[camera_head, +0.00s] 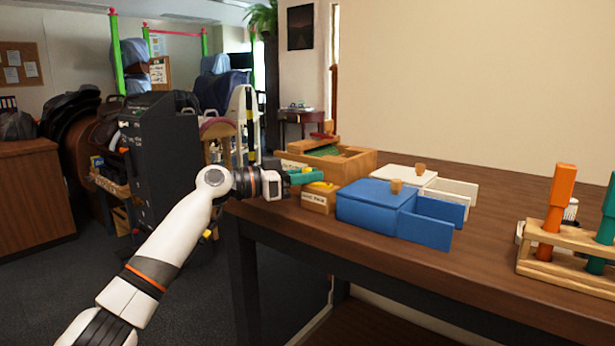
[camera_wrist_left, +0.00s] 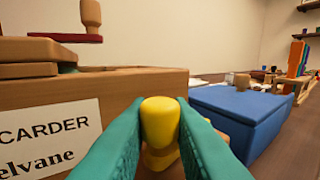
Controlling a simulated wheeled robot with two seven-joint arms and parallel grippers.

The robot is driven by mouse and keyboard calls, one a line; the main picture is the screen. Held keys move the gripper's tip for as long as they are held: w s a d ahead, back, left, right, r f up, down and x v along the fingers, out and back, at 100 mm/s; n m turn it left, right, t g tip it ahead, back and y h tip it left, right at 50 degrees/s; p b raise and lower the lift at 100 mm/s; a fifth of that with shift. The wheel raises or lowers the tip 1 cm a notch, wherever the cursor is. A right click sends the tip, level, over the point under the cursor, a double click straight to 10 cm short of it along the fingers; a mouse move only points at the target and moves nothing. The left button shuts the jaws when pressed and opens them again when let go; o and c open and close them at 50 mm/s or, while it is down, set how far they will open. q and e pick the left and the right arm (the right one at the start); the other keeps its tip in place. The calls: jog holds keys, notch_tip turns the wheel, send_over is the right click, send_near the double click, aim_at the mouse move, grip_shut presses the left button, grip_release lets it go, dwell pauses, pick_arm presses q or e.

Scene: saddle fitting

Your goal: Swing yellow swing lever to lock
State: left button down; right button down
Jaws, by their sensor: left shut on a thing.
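A yellow knob-like piece (camera_wrist_left: 160,125), which looks like the swing lever, stands between the teal fingers of my left gripper (camera_wrist_left: 160,135) in the left wrist view. The fingers press on both sides of it, and its rounded top shows above them. In the head view my left gripper (camera_head: 306,177) reaches in over the table's left end, just above a small labelled wooden box (camera_head: 318,203) with yellow on top (camera_head: 323,186). The lever's lower part and pivot are hidden, so I cannot tell its swing angle. My right gripper is not in view.
A blue box (camera_head: 375,205) with an open drawer stands right of the gripper, with a white one (camera_head: 405,174) behind. A rack (camera_head: 560,260) with coloured handles is at the right. The table's front middle is clear.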

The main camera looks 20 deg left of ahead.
pick_arm(q)
jog(key=shift+f, duration=0.15)
jog(key=c, duration=1.4)
grip_release()
jog(key=shift+o, duration=0.3)
jog(key=shift+a, duration=0.1)
jog(key=shift+r, duration=0.25)
jog(key=shift+n+t+y, duration=0.3)
